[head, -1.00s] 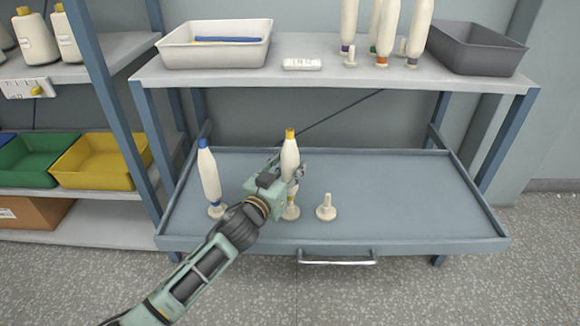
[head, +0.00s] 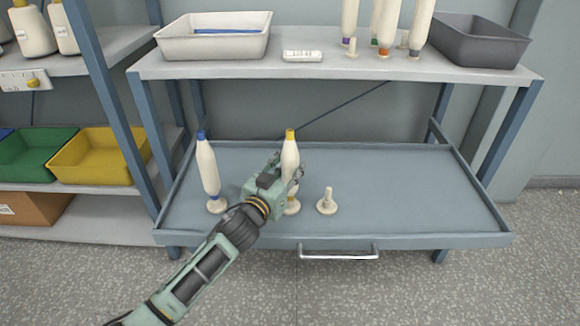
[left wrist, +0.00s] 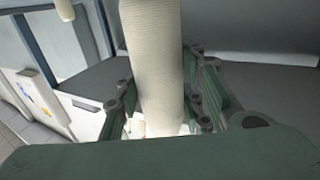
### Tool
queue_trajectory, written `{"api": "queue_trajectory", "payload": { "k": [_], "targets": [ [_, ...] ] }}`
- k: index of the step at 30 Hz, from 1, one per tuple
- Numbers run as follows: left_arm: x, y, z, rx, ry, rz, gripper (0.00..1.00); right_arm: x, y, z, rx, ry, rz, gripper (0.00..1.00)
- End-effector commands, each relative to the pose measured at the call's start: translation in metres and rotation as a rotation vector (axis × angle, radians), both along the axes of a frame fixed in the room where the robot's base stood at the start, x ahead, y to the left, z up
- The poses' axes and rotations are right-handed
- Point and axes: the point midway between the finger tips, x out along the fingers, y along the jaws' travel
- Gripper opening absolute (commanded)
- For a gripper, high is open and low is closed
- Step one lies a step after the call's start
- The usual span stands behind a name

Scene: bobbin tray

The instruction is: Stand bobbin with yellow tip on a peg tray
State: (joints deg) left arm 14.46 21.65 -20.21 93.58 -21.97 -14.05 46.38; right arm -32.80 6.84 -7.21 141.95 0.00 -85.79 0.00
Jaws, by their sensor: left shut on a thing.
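The bobbin with the yellow tip (head: 290,158) stands upright over a peg on the grey-blue tray (head: 400,213). Its white base (head: 291,207) shows just below it. My left gripper (head: 283,180) is shut on the bobbin's lower body from the left front. In the left wrist view the pale bobbin body (left wrist: 155,65) lies between the two green fingers (left wrist: 160,100). The gripper partly hides the bobbin's lower part, so I cannot tell exactly how it sits on the peg. My right gripper is not in view.
A bobbin with a blue tip (head: 207,168) stands on a peg to the left. An empty peg (head: 327,201) stands to the right. The upper shelf (head: 345,72) holds a white bin (head: 213,47), several hanging or standing bobbins and a grey bin (head: 470,48). The tray's right side is clear.

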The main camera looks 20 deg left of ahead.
Motion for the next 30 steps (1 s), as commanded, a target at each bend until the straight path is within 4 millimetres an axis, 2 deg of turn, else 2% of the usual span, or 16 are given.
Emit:
{"api": "queue_trajectory", "payload": {
  "k": [2, 3, 10, 22, 26, 30],
  "targets": [
    [0.000, 0.000, -0.003, -0.001, -0.001, 0.000, 0.07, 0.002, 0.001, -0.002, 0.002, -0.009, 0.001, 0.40],
    [0.000, 0.000, -0.002, -0.001, -0.002, 0.000, 0.37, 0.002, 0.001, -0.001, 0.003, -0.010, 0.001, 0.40],
    [0.000, 0.000, -0.002, -0.001, 0.000, 0.000, 0.57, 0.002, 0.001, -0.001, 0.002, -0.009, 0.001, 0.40],
    [-0.005, 0.001, -0.004, 0.000, 0.003, 0.000, 0.58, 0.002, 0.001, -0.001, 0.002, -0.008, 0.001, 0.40],
    [-0.022, 0.004, -0.004, -0.001, 0.003, 0.000, 0.58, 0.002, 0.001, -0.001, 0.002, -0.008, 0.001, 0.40],
    [-0.051, 0.008, -0.005, -0.001, 0.003, -0.001, 0.58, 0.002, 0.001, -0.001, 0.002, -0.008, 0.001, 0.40]
  ]
}}
